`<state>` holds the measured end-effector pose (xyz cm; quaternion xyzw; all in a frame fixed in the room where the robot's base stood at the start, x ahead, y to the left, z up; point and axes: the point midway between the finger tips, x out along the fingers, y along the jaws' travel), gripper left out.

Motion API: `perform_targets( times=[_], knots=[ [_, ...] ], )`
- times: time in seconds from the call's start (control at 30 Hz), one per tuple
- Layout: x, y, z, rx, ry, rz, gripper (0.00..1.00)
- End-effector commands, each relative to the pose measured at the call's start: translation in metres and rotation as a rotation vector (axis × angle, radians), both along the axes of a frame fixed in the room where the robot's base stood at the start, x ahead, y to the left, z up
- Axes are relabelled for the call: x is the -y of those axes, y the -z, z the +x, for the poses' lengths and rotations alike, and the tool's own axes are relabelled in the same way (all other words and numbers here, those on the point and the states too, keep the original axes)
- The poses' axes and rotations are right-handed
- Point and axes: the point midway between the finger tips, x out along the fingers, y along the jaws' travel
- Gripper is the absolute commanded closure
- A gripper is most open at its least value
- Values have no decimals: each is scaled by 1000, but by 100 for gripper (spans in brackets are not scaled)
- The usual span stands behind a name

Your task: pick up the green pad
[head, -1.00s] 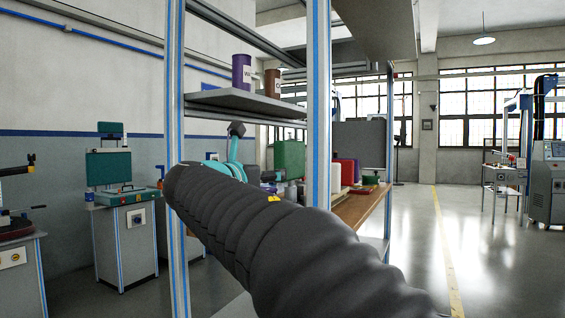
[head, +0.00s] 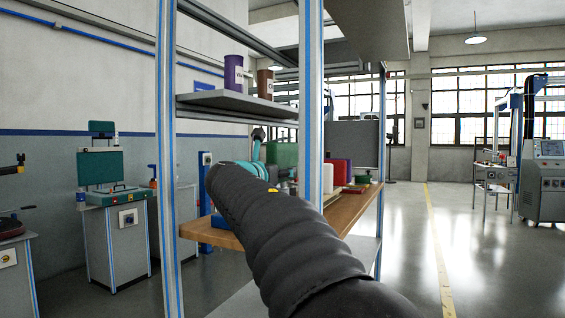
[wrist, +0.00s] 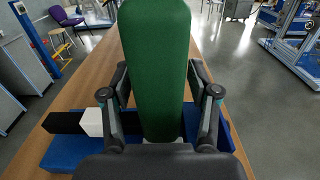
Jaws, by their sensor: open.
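The green pad (wrist: 158,70) stands tall in the middle of the wrist view. My open gripper (wrist: 159,76) has one finger on each side of it. Narrow gaps seem to show between the pad and the fingers, and I cannot tell if either touches. The pad's lower end is near the blue tray (wrist: 72,152), and its footing is hidden by my gripper's body. My dark-sleeved arm hides most of my gripper there.
A black block (wrist: 62,123) and a white block (wrist: 92,122) lie beside the pad at the left. The wooden bench (head: 345,207) carries a red box (head: 337,172). Rack posts stand close around my arm.

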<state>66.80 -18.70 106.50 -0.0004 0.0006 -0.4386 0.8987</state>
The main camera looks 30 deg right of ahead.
Motion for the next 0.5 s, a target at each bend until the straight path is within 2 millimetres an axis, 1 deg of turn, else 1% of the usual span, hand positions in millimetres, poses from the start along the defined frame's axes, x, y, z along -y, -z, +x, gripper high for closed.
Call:
perform_targets(
  times=[0.03, 0.1, 0.33, 0.37, 0.4, 0.47, 0.5],
  knots=[
    [7, -1, 4, 1, 2, 1, 40],
    [11, -1, 7, 1, 1, 1, 40],
    [12, 0, 9, 1, 0, 1, 40],
    [12, 0, 9, 1, 0, 1, 47],
    [12, 0, 8, 1, 0, 1, 57],
    [12, 0, 8, 1, 0, 1, 72],
    [12, 0, 8, 1, 0, 1, 82]
  ],
)
